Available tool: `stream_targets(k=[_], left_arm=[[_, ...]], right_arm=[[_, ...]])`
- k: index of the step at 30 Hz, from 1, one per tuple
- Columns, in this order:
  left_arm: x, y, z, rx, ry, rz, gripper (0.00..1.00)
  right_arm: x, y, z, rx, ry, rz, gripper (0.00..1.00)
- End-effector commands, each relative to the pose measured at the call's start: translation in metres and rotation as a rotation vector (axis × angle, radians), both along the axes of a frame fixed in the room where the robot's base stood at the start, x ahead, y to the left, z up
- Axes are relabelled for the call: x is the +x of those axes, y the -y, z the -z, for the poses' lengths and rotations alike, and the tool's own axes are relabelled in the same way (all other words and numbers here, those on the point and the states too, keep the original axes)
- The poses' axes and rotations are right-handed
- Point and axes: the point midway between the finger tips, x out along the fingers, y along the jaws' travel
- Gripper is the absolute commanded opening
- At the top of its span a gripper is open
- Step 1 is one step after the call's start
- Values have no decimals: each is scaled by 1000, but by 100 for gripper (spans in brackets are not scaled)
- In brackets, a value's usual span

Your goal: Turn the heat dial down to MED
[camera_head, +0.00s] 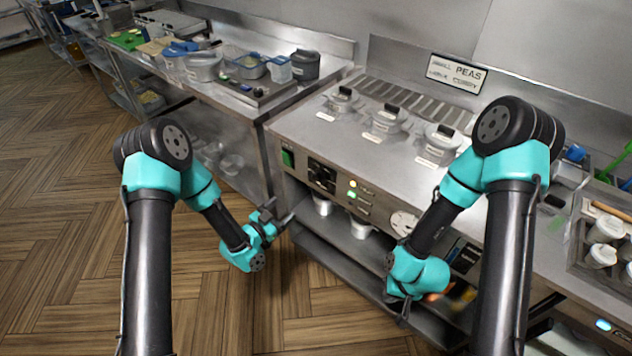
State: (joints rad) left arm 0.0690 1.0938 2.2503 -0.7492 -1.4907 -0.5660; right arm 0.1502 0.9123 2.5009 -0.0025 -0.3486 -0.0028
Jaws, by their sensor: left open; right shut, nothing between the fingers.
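The frying range's front panel carries a black dial (322,176) at its left and a pale round dial or gauge (403,223) further right, partly behind my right arm. I cannot tell which is the heat dial, and no MED mark or setting is readable. My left gripper (281,213) is open and empty, in front of and below the black dial, apart from the panel. My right gripper (402,308) is shut and empty, low in front of the range's right part. Its fingers are small and partly hidden by its wrist.
A green switch (288,158) and lit indicators (352,189) flank the black dial. Lidded pans (386,118) stand on the range top (310,124). White tubs (361,228) sit under the panel. A side counter (237,97) holds containers. Open floor lies at left.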

Motion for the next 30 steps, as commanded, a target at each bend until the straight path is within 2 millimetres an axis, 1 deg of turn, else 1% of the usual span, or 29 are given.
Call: stream_targets(k=[8, 14, 19, 30], left_arm=[[0, 0, 0, 0, -3, -1, 76], [8, 8, 0, 1, -2, 0, 76], [25, 23, 0, 1, -2, 1, 76], [71, 65, 0, 1, -2, 0, 76]], right_arm=[[0, 0, 0, 0, 0, 0, 0], [0, 0, 0, 0, 0, 0, 0], [0, 0, 0, 0, 0, 0, 0], [0, 0, 0, 0, 0, 0, 0]])
